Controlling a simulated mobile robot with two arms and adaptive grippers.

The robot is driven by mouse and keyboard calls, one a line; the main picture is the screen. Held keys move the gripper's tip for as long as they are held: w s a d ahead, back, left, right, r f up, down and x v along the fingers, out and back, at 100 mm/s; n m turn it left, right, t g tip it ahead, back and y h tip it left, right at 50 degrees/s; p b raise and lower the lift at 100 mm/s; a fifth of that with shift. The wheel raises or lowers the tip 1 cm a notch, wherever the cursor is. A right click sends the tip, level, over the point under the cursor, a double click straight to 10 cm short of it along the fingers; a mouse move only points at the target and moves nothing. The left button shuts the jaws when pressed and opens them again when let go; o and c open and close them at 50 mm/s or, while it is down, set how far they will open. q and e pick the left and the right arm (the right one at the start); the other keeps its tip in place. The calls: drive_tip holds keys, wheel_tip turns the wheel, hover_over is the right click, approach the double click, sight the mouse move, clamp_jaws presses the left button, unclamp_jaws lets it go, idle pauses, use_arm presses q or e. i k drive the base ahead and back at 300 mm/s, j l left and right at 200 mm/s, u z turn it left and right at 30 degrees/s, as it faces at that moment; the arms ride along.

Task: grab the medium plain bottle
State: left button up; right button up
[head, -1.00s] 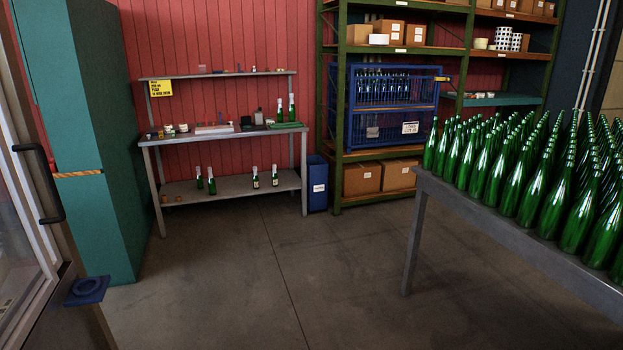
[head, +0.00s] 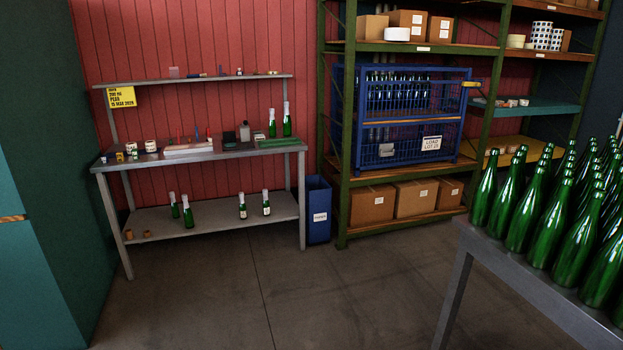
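Green bottles with pale necks stand on a grey workbench (head: 225,152) against the red wall. On its top, a shorter bottle (head: 272,130) and a taller bottle (head: 287,126) stand upright at the right end, on or by a green mat (head: 279,142). On the lower shelf, two bottles without visible labels, a rear one (head: 175,211) and a front one (head: 188,217), stand left of two labelled bottles (head: 242,212) (head: 266,209). I cannot tell which bottle is the medium plain one. Neither of my grippers is in view.
A grey table (head: 540,290) crowded with green bottles is at the right. A blue bin (head: 317,212) stands beside the workbench, left of a green rack (head: 344,150) with a blue cage (head: 412,112). A teal cabinet (head: 45,150) is at the left. The middle floor is clear.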

sight(286, 122)
drive_tip(key=i, duration=3.9)
drive_tip(key=i+z, duration=0.15)
drive_tip(key=i, duration=0.35)
drive_tip(key=i+j+z, duration=0.15)
drive_tip(key=i, duration=0.35)
drive_tip(key=i+j+z, duration=0.1)
drive_tip(key=i, duration=0.45)
drive_tip(key=j, duration=0.1)
